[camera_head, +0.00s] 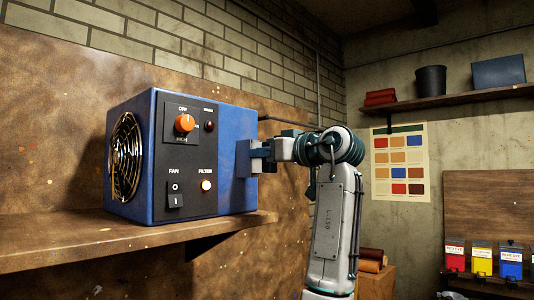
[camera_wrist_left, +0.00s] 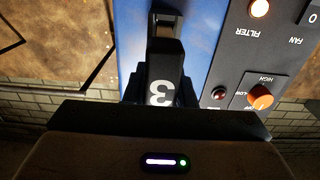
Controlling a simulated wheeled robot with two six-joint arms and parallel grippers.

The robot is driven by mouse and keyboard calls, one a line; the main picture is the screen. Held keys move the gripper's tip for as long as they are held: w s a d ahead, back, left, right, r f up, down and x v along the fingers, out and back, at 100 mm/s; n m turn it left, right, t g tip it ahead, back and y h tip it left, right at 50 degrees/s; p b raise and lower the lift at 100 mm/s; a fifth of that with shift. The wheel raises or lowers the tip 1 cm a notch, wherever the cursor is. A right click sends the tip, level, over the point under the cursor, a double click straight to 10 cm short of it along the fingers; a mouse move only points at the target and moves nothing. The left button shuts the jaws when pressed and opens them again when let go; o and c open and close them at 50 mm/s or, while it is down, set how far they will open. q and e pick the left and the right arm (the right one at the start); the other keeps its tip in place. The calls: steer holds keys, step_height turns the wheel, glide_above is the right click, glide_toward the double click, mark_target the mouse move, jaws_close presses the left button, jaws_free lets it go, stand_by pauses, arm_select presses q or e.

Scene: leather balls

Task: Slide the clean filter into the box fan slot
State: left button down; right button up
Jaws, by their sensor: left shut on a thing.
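The blue box fan (camera_head: 229,165) stands on a wooden shelf, its round grille facing left and its black control panel facing me. My left gripper (camera_head: 262,158) is at the fan's right side, shut on the filter. In the head view a small blue part of the filter (camera_head: 243,158) shows between fan and jaws. In the left wrist view a dark piece marked 3, apparently the filter's end (camera_wrist_left: 163,92), sits between the jaws against the blue fan side (camera_wrist_left: 210,40). How deep the filter sits is hidden. My right gripper is not in view.
The wooden shelf (camera_head: 120,240) carries the fan, with bare board at its left. The FILTER lamp (camera_head: 206,185) glows. A brick and board wall stands close behind. A wall shelf (camera_head: 450,98) with a dark pot and color bottles (camera_head: 482,258) are off to the right.

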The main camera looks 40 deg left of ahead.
arm_select(q)
steer(key=shift+d, duration=0.15)
stand_by(0.5)
steer(key=shift+s+d, duration=0.1)
steer(key=shift+d, duration=0.8)
steer(key=shift+d+f, duration=0.1)
steer(key=shift+d, duration=0.15)
steer(key=shift+d, duration=0.65)
steer(key=shift+s+d, duration=0.1)
steer(key=shift+d, duration=0.1)
steer(key=shift+w+a, duration=0.2)
steer(key=shift+a, duration=1.95)
stand_by(0.8)
stand_by(0.4)
steer(key=shift+d, duration=0.15)
stand_by(0.8)
steer(key=shift+s+d, duration=0.1)
steer(key=shift+d, duration=0.8)
